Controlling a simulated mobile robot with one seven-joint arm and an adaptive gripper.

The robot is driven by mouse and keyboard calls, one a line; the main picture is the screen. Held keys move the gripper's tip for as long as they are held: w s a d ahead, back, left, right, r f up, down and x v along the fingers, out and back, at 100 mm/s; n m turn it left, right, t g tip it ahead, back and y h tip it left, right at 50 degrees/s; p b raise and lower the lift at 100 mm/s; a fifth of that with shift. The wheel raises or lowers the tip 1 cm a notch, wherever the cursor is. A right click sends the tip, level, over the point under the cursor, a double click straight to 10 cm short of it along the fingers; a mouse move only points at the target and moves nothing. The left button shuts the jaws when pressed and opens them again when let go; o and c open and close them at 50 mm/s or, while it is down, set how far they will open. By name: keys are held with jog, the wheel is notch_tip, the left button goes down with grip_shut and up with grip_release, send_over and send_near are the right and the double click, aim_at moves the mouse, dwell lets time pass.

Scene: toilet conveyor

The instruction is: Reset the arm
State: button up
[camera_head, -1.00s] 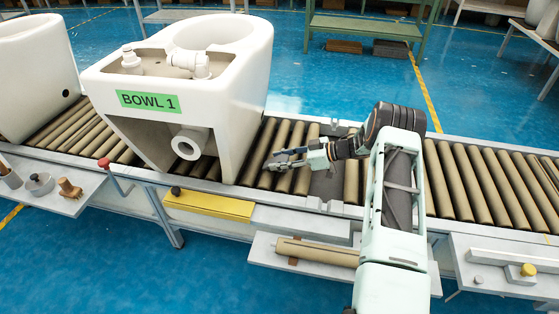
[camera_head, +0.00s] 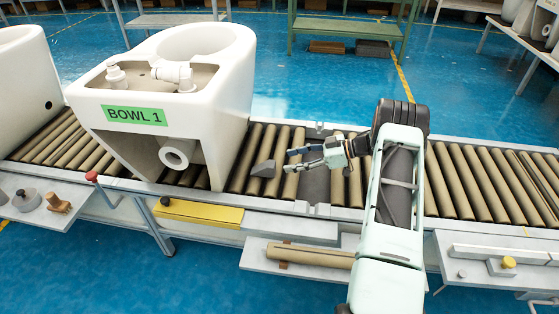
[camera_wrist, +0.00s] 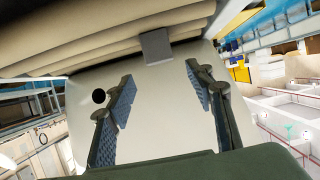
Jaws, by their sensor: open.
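My gripper (camera_head: 289,160) is open over the conveyor rollers, to the right of the white toilet bowl, and apart from it. In the wrist view its two fingers (camera_wrist: 160,80) are spread with nothing between them. The bowl (camera_head: 225,100) stands upright on the conveyor with a green "BOWL 1" label (camera_head: 135,115). Its white side (camera_wrist: 165,125) with a dark round hole fills the middle of the wrist view. A small dark grey wedge (camera_head: 265,168) lies on the rollers between bowl and gripper. It also shows in the wrist view (camera_wrist: 157,46).
The roller conveyor (camera_head: 470,185) runs across the view. Another white bowl (camera_head: 25,85) stands at far left. A front shelf (camera_head: 255,258) holds a tan cylinder (camera_head: 310,256). A yellow bar (camera_head: 200,213) lies along the front edge. The rollers right of my arm are clear.

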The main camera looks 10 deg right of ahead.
jog(key=shift+v, duration=0.9)
